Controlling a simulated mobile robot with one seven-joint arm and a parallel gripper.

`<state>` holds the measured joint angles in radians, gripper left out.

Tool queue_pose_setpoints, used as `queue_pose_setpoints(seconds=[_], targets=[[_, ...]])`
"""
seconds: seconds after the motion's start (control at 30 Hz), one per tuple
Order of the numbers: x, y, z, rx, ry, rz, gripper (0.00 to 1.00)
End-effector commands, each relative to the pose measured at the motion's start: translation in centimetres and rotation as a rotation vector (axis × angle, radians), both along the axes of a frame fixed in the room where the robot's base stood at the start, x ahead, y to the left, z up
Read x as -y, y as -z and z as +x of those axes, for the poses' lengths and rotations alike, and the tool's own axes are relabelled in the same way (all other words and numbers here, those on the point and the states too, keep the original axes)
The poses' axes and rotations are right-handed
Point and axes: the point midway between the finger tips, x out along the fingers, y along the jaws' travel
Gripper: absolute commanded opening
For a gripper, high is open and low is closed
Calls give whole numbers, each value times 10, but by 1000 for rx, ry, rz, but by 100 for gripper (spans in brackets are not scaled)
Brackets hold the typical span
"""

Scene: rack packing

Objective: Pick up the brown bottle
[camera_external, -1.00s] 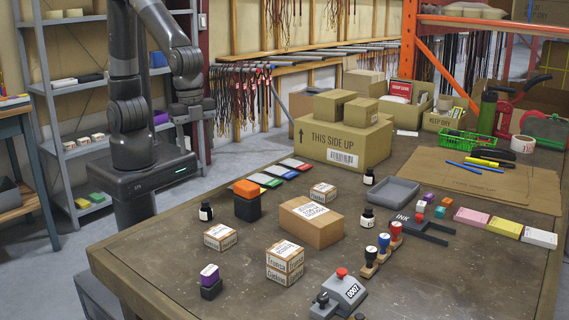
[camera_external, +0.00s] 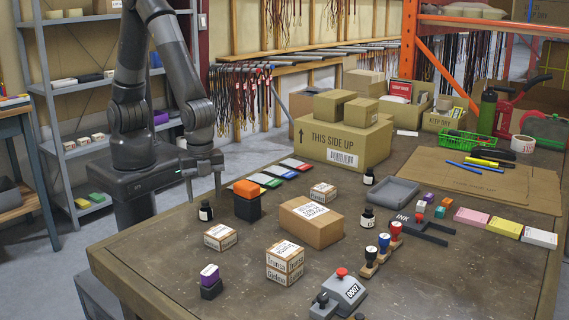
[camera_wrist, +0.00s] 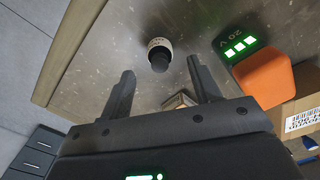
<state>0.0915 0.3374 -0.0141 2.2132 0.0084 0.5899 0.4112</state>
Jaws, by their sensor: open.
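A small dark bottle (camera_external: 206,211) with a white label stands upright on the table near its left edge, left of the orange-topped black box. It also shows in the wrist view (camera_wrist: 159,54), beyond and between my fingertips. Its colour looks nearly black, so I cannot be sure it is the brown one. Two similar dark bottles stand farther right, one by the grey tray (camera_external: 367,218) and one behind it (camera_external: 369,177). My gripper (camera_external: 203,195) is open and empty, above and behind the left bottle, not touching it.
The orange-topped black box (camera_external: 247,205) stands close to the right of the left bottle. Small cartons (camera_external: 220,237) and a larger carton (camera_external: 311,222) stand nearer the front. Colored pads (camera_external: 280,174) lie behind.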

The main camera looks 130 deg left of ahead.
Motion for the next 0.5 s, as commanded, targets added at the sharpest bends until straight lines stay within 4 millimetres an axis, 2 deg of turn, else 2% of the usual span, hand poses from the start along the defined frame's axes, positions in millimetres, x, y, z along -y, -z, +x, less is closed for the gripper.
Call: queue_pose_setpoints(seconds=[0.1, 0.23, 0.5], targets=[[0, 20, -1, -5, 0, 1, 57], [0, 34, -1, -4, 0, 0, 57], [0, 40, 0, 0, 0, 0, 57]])
